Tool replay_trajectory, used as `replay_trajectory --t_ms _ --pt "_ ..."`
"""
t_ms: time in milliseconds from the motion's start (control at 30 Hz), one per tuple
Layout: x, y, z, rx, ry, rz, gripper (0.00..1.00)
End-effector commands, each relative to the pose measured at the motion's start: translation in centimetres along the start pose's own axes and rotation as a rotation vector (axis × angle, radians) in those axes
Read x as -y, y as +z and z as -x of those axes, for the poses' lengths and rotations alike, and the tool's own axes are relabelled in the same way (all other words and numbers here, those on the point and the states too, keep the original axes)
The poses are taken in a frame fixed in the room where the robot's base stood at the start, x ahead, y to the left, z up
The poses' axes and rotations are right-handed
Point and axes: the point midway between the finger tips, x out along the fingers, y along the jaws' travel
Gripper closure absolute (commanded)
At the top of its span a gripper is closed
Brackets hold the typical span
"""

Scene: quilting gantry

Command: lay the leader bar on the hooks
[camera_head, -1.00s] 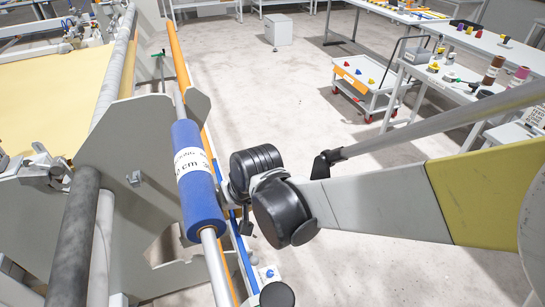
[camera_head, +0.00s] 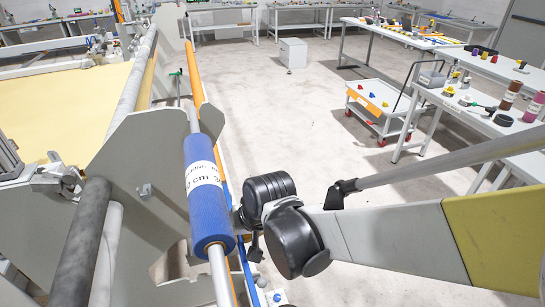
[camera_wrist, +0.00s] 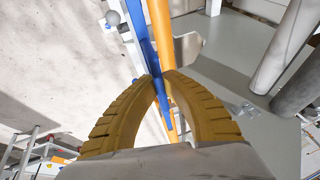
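A metal bar with a blue roll (camera_head: 209,225) on it, carrying a white printed label, runs lengthwise beside the grey end plates (camera_head: 140,165) in the head view. I cannot tell whether this or the slim orange bar (camera_head: 193,72) beside it is the leader bar. My wrist is just right of the blue roll; my fingers are hidden in the head view. In the wrist view my gripper (camera_wrist: 160,76) shows two ribbed yellow fingers with tips close together. The orange bar (camera_wrist: 160,30) and a blue bar (camera_wrist: 143,40) pass at the tips; whether either is held is unclear. I cannot single out the hooks.
Dark and pale rollers (camera_head: 80,245) and a yellow quilt surface (camera_head: 55,115) lie left. A white trolley (camera_head: 378,108) and tables with spools (camera_head: 480,110) stand right. A grey box (camera_head: 293,53) stands at the back. The floor between is clear.

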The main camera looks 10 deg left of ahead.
Motion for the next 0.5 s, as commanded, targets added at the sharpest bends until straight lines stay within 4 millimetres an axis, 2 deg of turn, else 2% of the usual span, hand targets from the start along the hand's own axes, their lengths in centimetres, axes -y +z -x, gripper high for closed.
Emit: replay_trajectory --t_ms 500 --pt "-0.9 1.5 -3.8 0.0 0.0 0.0 1.0"
